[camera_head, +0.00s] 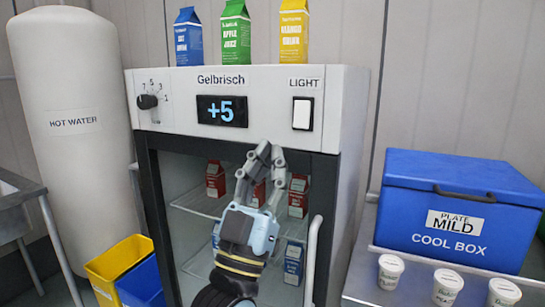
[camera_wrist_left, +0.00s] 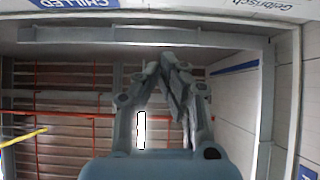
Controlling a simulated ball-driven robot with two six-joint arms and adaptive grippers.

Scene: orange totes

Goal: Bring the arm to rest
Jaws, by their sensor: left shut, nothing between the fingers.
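My left gripper (camera_head: 268,152) is raised in front of the fridge (camera_head: 345,100), just below its control panel. Its fingers point up and their tips are together, with nothing between them. In the left wrist view the same gripper (camera_wrist_left: 165,66) also shows shut and empty. The arm's lower part runs out of the bottom of the head view. My right gripper is in neither view.
Red cartons (camera_head: 215,179) and blue cartons (camera_head: 293,263) stand inside the fridge, partly behind my arm. A vertical handle (camera_head: 312,262) is close on the right. A cool box (camera_head: 455,211) and several white tubs (camera_head: 447,287) stand further right. Bins (camera_head: 118,262) stand left.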

